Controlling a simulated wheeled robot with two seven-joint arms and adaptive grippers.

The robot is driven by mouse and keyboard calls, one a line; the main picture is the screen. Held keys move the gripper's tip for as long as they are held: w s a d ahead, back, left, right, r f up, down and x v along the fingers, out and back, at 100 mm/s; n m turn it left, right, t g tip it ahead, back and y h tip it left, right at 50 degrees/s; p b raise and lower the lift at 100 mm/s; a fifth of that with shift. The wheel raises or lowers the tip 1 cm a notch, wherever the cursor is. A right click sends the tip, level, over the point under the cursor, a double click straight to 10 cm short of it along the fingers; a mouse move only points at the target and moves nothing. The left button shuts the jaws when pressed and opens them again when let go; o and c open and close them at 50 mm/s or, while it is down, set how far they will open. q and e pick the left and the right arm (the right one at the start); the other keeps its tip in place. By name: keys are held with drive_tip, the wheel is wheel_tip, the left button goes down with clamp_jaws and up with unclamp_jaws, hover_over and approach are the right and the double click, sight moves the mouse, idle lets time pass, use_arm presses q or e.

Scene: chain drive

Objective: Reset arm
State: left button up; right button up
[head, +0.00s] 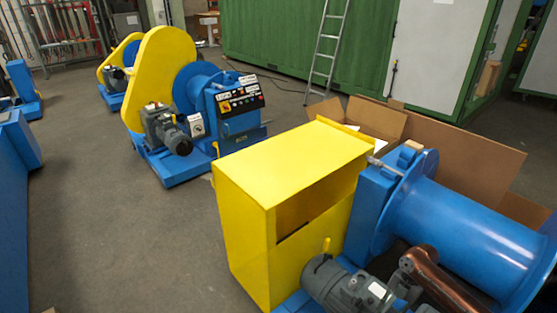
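Neither of my grippers is in view, and no arm of mine can be made out for sure. In the head view, a winding machine stands close in front on the right. It has a yellow box-shaped cover (285,165) with an opening in its side, a large blue drum (475,235) and a grey motor (345,285) at the bottom. A brown metallic rounded part (432,272) lies in front of the drum at the lower right; I cannot tell what it belongs to. No chain can be made out.
A second blue and yellow machine with a control panel (240,97) stands farther back. An open cardboard box (465,140) is behind the near drum. A ladder (327,45) leans on a green container (275,35). Grey floor (110,230) is clear at left centre.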

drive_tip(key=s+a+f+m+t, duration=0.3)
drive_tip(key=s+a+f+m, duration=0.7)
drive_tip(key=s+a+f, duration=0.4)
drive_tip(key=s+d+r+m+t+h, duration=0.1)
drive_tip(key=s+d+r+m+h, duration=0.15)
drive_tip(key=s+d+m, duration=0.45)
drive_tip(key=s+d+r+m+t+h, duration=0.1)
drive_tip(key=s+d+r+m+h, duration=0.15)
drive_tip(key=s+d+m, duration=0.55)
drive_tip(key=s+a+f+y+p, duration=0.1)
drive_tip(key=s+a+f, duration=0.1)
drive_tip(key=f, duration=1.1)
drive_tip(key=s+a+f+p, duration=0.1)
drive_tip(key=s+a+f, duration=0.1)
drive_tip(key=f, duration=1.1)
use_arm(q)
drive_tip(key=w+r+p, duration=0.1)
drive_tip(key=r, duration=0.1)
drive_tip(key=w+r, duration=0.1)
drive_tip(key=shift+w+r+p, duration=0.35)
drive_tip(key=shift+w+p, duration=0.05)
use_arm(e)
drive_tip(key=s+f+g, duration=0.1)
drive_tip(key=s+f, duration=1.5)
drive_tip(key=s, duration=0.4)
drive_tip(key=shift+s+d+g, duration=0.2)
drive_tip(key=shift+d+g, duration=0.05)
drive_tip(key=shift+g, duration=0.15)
